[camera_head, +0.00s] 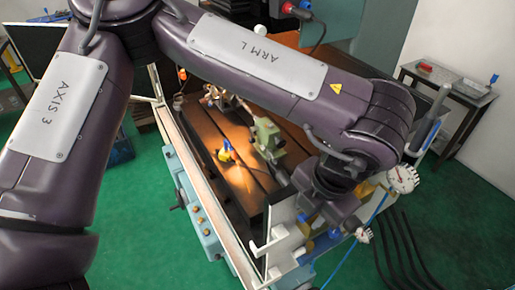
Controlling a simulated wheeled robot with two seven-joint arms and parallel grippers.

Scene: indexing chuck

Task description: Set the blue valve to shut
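My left arm crosses the picture from the upper left. My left gripper (264,258) is at the lower middle, past the front end of the machine table. Its two pale, hooked fingers stand apart, with nothing seen between them. A small blue part (334,233) shows just right of the gripper, near brass-coloured fittings; it may be the blue valve, but it is partly hidden and I cannot tell its handle's position. I see no contact between gripper and blue part. My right gripper is not in view.
The brown slotted machine table (240,185) bears a green fixture (266,138) and a small blue and yellow part (225,152). Green floor lies beyond.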

